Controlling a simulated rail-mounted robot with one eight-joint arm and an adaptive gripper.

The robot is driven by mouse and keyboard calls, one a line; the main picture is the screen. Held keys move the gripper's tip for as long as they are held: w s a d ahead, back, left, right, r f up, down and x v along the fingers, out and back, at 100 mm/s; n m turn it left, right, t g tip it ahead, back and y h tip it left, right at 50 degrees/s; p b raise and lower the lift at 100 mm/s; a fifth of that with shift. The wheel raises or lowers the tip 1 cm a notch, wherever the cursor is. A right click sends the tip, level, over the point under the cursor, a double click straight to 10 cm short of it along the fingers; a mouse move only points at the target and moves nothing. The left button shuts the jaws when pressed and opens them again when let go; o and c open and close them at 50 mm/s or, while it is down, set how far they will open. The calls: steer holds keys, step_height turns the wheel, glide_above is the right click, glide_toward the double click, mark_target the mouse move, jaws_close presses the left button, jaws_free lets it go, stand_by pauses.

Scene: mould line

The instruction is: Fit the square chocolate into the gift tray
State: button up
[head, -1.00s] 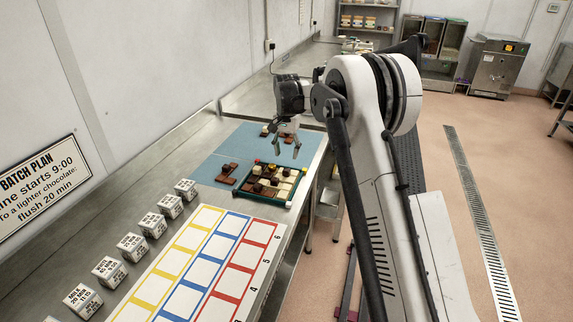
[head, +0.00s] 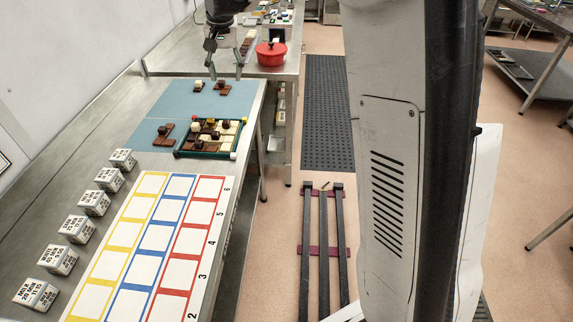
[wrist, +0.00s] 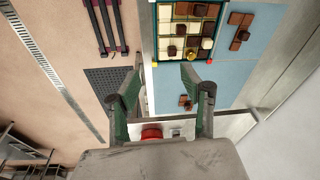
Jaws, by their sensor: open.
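The gift tray (head: 178,152) has a green rim and holds several white and brown squares, some topped with round pieces. It stands on a blue mat and also shows at the top of the wrist view (wrist: 153,32). Loose brown chocolates (head: 163,134) lie left of the tray. More brown pieces (head: 222,89) and a cream-topped piece (head: 199,86) lie beyond it. I cannot tell which piece is the square chocolate. My gripper (head: 226,66) is open and empty, raised above the far part of the mat. Its spread fingers show in the wrist view (wrist: 163,66).
A white board with yellow, blue and red frames (head: 160,240) lies in front of the tray. Several labelled cubes (head: 77,228) line its left. A red pot (head: 271,54) stands on the bench behind. The blue mat (head: 190,102) has bare room between the chocolates.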

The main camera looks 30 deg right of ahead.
steer(key=s+r+n+t, duration=0.1)
steer(key=s+r, duration=0.1)
steer(key=s, duration=0.7)
steer(key=s+r+n+t, duration=0.1)
steer(key=s+r, duration=0.2)
steer(key=s, duration=0.6)
steer(key=s+f+n+t, duration=0.1)
steer(key=s+f, duration=0.3)
steer(key=s, duration=0.5)
steer(key=s+f+n+t, duration=0.1)
steer(key=s+f, duration=0.3)
steer(key=s, duration=0.6)
steer(key=shift+f+t, duration=0.2)
steer(key=shift+t, duration=0.4)
steer(key=shift+s, duration=0.1)
step_height(320, 180, down, 5)
steer(key=b, duration=0.4)
steer(key=shift+r+b, duration=0.2)
steer(key=shift+b, duration=0.1)
